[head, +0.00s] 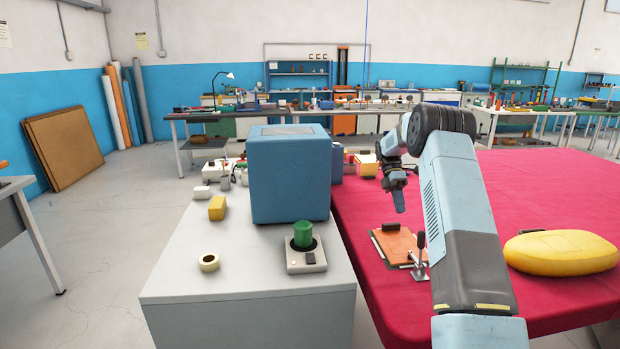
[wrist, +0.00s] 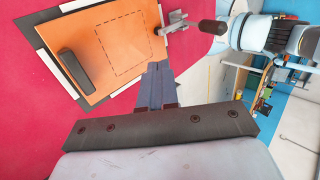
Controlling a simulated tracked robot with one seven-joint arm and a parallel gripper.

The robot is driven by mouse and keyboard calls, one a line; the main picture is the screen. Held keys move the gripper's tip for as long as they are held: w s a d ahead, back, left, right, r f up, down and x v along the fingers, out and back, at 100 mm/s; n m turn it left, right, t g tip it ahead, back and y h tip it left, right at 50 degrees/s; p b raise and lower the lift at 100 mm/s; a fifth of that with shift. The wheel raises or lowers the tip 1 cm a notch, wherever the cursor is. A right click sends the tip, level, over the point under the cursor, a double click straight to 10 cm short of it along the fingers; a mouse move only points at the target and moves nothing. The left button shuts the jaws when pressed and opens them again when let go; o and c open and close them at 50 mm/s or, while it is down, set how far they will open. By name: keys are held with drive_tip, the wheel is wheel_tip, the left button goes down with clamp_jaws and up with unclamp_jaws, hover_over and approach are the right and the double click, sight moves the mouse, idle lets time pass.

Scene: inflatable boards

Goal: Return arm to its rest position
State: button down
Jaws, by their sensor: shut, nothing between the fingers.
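My arm (head: 460,210) rises from the lower right of the head view and bends over at the top. My gripper (head: 399,203) hangs from it, pointing down above the red table (head: 375,270). Its fingers are together with nothing between them; they also show in the wrist view (wrist: 158,72). Below the gripper, an orange board (head: 397,247) with a dark block on its far edge lies on the red table. A toggle clamp (head: 419,255) with a dark handle stands at its right edge. In the wrist view the orange board (wrist: 110,55) shows a dashed square. The gripper appears apart from it.
A yellow inflated piece (head: 562,253) lies right of my arm. On the grey cabinet (head: 200,270) at left stand a blue box (head: 289,175), a device with a green cylinder (head: 304,238), a tape roll (head: 209,263) and a yellow block (head: 217,208). The far red tabletop looks clear.

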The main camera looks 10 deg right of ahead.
drive_tip(key=s+a+r+m+t, duration=0.4)
drive_tip(key=s+a+r, duration=0.2)
drive_tip(key=s+r, duration=0.4)
drive_tip(key=s+a+r+m+t, duration=0.4)
drive_tip(key=s+r, duration=0.4)
drive_tip(key=r, duration=0.4)
drive_tip(key=s+a+m+t, duration=0.2)
drive_tip(key=s+m, duration=0.1)
drive_tip(key=s, duration=0.5)
drive_tip(key=s+a+m+t, duration=0.2)
drive_tip(key=s+a+m, duration=0.1)
drive_tip(key=s, duration=0.6)
drive_tip(key=s+a+f+m+t, duration=0.1)
drive_tip(key=s+a+m+t, duration=0.1)
drive_tip(key=s, duration=0.7)
drive_tip(key=shift+a+m, duration=0.2)
drive_tip(key=shift+m, duration=0.7)
